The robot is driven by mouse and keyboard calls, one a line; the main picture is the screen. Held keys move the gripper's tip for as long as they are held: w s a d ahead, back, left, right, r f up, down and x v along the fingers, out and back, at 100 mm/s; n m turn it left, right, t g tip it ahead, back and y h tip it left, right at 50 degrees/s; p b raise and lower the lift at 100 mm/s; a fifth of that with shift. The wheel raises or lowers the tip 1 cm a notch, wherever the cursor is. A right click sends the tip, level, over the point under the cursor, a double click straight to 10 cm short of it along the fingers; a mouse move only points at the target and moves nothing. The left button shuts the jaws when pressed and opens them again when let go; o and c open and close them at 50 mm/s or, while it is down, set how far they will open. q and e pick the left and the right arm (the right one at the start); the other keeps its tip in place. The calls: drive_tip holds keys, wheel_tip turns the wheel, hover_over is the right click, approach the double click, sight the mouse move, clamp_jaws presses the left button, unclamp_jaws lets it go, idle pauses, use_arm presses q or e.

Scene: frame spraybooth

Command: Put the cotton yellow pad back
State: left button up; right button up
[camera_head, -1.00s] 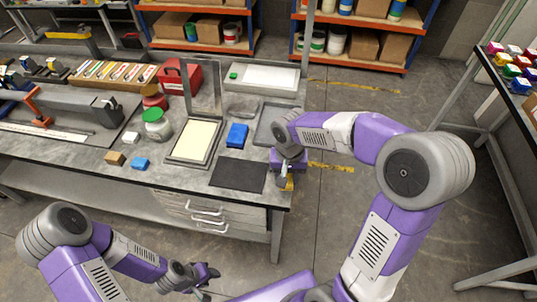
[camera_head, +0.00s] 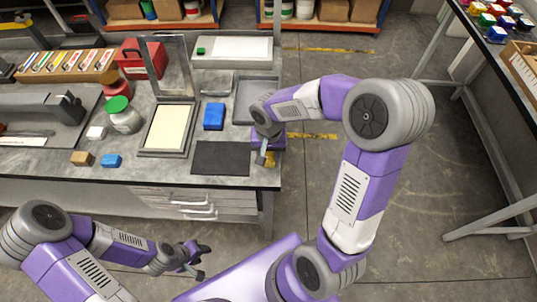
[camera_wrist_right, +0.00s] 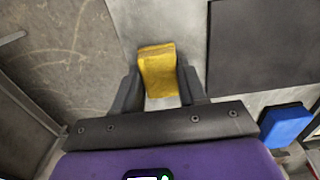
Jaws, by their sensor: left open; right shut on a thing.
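The yellow pad (camera_wrist_right: 158,70) is held between the fingers of my right gripper (camera_wrist_right: 160,88) in the right wrist view. In the head view my right gripper (camera_head: 264,155) is at the right edge of the workbench, beside the dark mat, and a bit of the yellow pad (camera_head: 270,159) shows under it. My left gripper (camera_head: 196,260) is open and empty in front of the bench, low over the floor.
On the bench are a black mat (camera_head: 220,158), a blue block (camera_head: 213,116), a grey tray (camera_head: 246,102), a framed cream panel (camera_head: 167,127) and a green-lidded jar (camera_head: 122,116). A small blue block (camera_head: 112,160) and a tan block (camera_head: 82,158) lie further left.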

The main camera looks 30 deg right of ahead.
sight(269, 156)
drive_tip(key=shift+f, duration=0.15)
drive_tip(key=o, duration=0.6)
drive_tip(key=shift+f, duration=0.1)
drive_tip(key=o, duration=0.5)
drive_tip(key=shift+r, duration=0.2)
wheel_tip(269, 156, up, 12)
drive_tip(key=p, duration=0.3)
